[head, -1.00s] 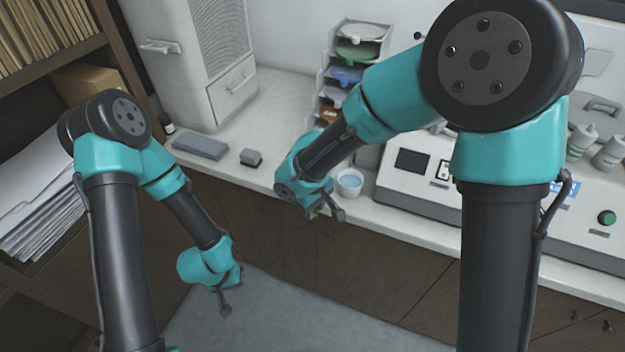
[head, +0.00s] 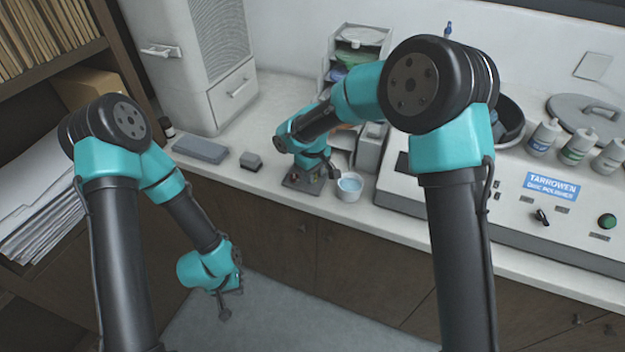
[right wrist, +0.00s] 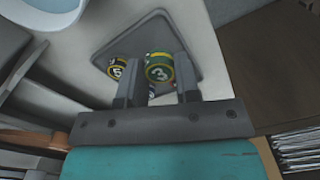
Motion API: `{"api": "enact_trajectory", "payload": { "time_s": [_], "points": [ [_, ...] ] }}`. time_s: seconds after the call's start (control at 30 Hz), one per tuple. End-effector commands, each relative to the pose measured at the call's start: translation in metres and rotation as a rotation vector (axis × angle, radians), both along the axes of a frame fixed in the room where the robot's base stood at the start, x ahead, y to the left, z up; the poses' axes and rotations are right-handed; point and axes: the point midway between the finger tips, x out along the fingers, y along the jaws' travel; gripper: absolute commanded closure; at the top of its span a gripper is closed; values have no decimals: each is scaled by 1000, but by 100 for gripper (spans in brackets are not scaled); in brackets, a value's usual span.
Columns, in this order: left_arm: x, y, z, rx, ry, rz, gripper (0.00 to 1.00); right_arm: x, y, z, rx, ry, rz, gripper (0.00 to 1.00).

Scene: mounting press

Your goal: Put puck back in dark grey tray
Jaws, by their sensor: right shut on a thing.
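The dark grey tray (head: 292,184) lies on the counter near its front edge, and its rounded corner shows in the right wrist view (right wrist: 153,27). In that view a green-and-yellow puck marked 3 (right wrist: 159,69) sits between the fingers of my right gripper (right wrist: 160,75), which is shut on it. A puck marked 5 (right wrist: 116,69) is beside the left finger, over the tray. Part of another puck (right wrist: 152,93) shows between the fingers, mostly hidden. In the head view my right gripper (head: 326,168) is low at the tray. My left gripper (head: 231,303) hangs open and empty below the counter front.
A white cup of blue liquid (head: 349,186) stands close to the tray's right side. The polisher (head: 500,205) fills the right of the counter.

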Motion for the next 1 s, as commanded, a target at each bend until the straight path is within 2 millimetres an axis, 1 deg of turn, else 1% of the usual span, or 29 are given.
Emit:
{"api": "enact_trajectory", "payload": {
  "time_s": [0.13,0.23,0.4,0.5,0.8,1.0],
  "points": [
    [0,0,0,0,0,0,100,1,0,0,1,-1,0,91],
    [0,0,0,0,0,0,100,9,0,-1,1,-1,-2,91],
    [0,0,0,0,0,0,100,8,0,-26,-1,1,2,91],
    [0,0,0,0,0,0,100,8,0,-35,-1,1,0,91],
    [0,0,0,0,0,0,100,8,0,-36,0,0,0,91],
    [0,0,0,0,0,0,100,8,0,-42,-1,1,0,91]
  ]
}}
